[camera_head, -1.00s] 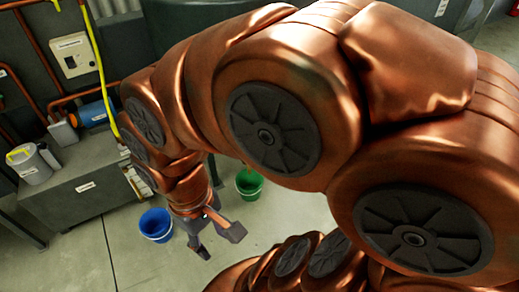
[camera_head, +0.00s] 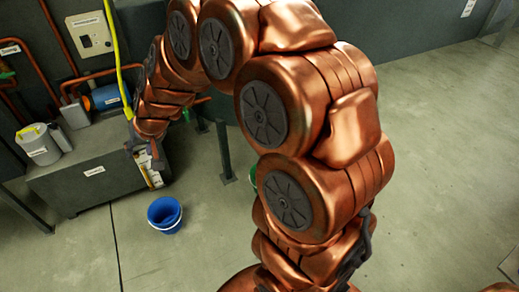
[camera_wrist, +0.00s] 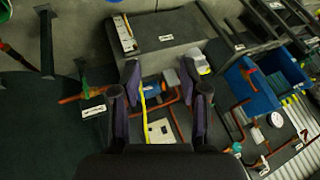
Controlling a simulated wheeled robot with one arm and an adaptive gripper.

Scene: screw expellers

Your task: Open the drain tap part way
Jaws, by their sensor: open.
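A green lever handle (camera_wrist: 83,74) stands on a short copper pipe (camera_wrist: 72,98) at the left of the wrist view, beside a white label (camera_wrist: 93,111) on the dark tank (camera_wrist: 40,130). It looks like the drain tap, but the label is too small to read. A small green part also shows beside my arm in the head view (camera_head: 186,115). My gripper (camera_wrist: 165,88) is open and empty, with the handle off to its left and apart from it. In the head view my gripper (camera_head: 137,147) is small, near the front of the grey bench, partly hidden by my wrist.
A blue bucket (camera_head: 164,216) stands on the floor. A green bucket (camera_head: 252,176) is mostly hidden behind my arm. The grey bench (camera_head: 75,190) carries a grey canister (camera_head: 38,147). A yellow hose (camera_head: 117,60) and copper pipes run behind it. Open floor lies right.

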